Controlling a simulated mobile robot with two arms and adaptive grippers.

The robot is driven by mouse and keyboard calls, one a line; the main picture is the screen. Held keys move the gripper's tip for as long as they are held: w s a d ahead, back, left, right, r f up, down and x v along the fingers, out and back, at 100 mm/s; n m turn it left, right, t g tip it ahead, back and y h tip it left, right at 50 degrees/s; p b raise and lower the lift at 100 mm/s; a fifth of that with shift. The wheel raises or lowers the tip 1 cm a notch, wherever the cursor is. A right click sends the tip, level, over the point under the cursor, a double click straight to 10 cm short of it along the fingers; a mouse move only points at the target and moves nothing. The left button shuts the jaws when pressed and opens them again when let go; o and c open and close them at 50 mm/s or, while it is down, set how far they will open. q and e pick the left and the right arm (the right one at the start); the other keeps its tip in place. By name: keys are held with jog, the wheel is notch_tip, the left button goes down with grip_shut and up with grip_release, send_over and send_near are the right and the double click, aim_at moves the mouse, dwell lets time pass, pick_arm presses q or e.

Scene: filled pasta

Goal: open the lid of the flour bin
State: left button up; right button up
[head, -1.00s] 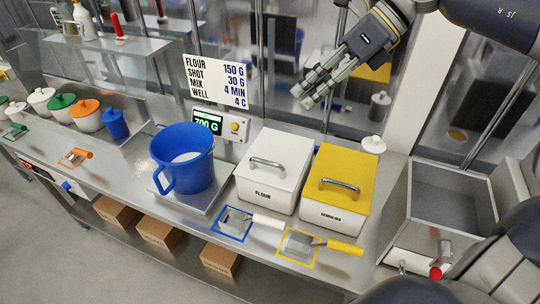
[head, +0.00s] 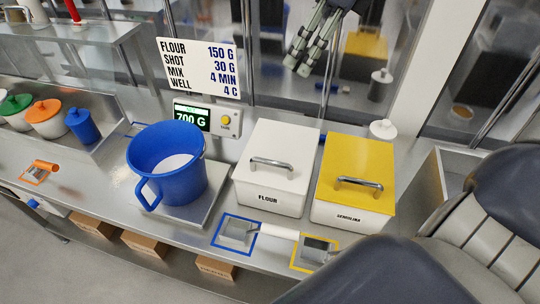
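The flour bin (head: 270,194) is a white box labelled FLOUR, standing on the steel counter in the head view. Its white lid (head: 289,142) is on and closed, with a metal bar handle (head: 272,163) across the top. My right gripper (head: 297,68) hangs at the top of the head view, above and beyond the bin, away from the lid. Its two fingers point down, with a gap between them, and hold nothing. My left gripper is not in view.
A yellow-lidded semolina bin (head: 365,157) stands close on the right. A blue jug (head: 180,185) sits on the scale to the left. Scoops lie in blue (head: 237,234) and yellow (head: 313,251) frames in front. My grey arm links cover the lower right.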

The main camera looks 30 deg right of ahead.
jog(key=a+f+b, duration=0.1)
jog(key=f+b, duration=0.3)
jog(key=f, duration=0.4)
jog(key=w+a+f+b, duration=0.1)
jog(key=f+b, duration=0.4)
jog(key=f, duration=0.3)
jog(key=w+a+f+b, duration=0.1)
jog(key=f+b, duration=0.4)
jog(key=f, duration=0.4)
jog(key=shift+a+f, duration=0.1)
jog(key=shift+a, duration=0.15)
jog(key=shift+x, duration=0.8)
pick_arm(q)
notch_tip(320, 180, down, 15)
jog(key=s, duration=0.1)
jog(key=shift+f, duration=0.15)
pick_arm(e)
grip_shut()
